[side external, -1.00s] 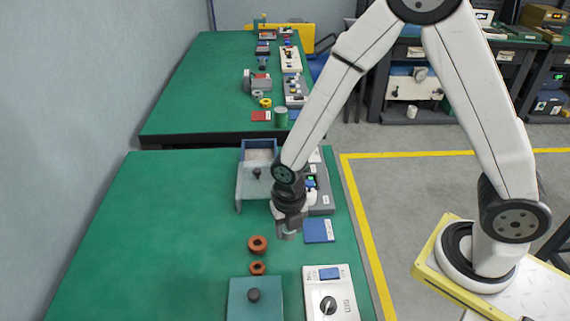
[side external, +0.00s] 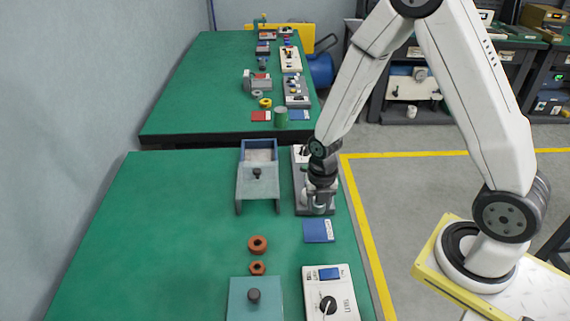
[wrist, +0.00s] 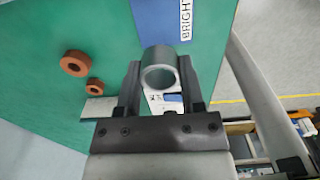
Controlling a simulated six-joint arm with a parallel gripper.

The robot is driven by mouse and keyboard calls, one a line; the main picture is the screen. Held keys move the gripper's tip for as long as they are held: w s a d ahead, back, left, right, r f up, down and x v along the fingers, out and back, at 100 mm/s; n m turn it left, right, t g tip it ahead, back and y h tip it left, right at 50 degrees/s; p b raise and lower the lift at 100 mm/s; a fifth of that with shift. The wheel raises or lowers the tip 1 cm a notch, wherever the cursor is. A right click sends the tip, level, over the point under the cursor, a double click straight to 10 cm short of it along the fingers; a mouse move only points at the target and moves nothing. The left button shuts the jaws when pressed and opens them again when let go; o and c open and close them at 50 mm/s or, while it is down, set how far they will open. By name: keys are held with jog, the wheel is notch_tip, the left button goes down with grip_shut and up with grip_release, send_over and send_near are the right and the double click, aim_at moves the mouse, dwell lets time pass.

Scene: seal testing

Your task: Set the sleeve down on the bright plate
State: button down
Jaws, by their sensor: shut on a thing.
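The sleeve is a grey hollow cylinder (wrist: 160,54) held between the two fingers of my gripper (wrist: 159,78) in the wrist view, its open end showing. In the side external view my gripper (side external: 318,205) is near the table's right edge, in front of a grey panel; the sleeve there is small and hard to make out. The bright plate is a flat blue square (side external: 318,231) with a white label strip, just below my gripper in the picture. In the wrist view the plate (wrist: 160,18) lies beyond the sleeve, its label reading "BRIGHT". The sleeve appears above the table and off the plate.
Two brown rings (side external: 258,244) (side external: 257,268) lie left of the plate. A teal block with a black knob (side external: 254,297) and a white dial box (side external: 331,300) stand at the front. The left table is clear.

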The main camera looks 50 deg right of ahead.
send_over(316, 229)
jog(key=shift+f, duration=2.05)
jog(key=shift+f, duration=1.8)
jog(key=shift+f, duration=0.1)
jog(key=shift+c, duration=1)
grip_release()
notch_tip(316, 229, up, 12)
jog(key=shift+a, duration=0.1)
